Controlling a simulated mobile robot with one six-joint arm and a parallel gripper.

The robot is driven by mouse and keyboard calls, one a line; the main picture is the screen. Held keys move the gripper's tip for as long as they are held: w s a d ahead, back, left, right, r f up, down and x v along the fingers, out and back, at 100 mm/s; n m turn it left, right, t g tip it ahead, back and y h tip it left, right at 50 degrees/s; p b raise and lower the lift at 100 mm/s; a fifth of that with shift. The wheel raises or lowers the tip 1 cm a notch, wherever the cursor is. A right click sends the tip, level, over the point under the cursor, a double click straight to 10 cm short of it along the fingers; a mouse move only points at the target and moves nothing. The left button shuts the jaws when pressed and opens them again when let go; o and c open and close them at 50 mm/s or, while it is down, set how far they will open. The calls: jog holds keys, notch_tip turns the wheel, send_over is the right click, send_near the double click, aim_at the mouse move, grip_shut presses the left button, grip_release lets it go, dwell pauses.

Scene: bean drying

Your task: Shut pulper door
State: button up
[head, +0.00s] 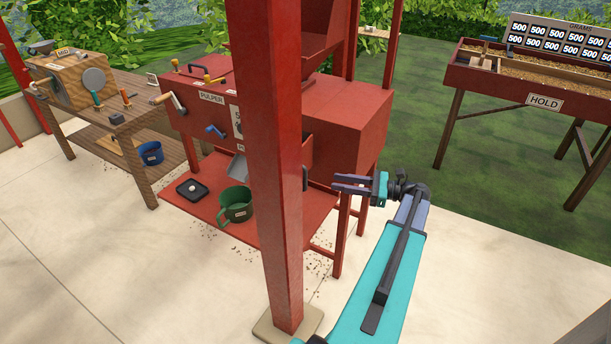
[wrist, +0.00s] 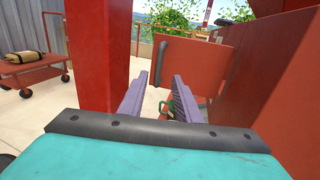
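The pulper (head: 345,130) is a red machine labelled PULPER, partly hidden behind a thick red post. A red panel, apparently its door, shows just right of the post (head: 308,152). In the wrist view this door (wrist: 200,62) stands out from the machine's red side (wrist: 270,80), swung open, with a dark strip along its left edge. My gripper (head: 337,184) is beside the machine, right of the post. In the wrist view its two purple fingers (wrist: 160,90) are apart with no object held between them. The door is beyond the fingertips; I cannot tell the exact gap.
The red post (head: 268,170) stands close left of my gripper. A green mug (head: 235,205) and a black tray (head: 192,189) sit on the pulper's low shelf. A wooden table (head: 125,120) is at left, a drying bed (head: 470,80) at right. Paving at right is clear.

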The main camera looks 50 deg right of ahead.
jog(key=p+x, duration=0.2)
jog(key=x, duration=1)
jog(key=shift+w+a, duration=0.25)
jog(key=shift+w, duration=0.1)
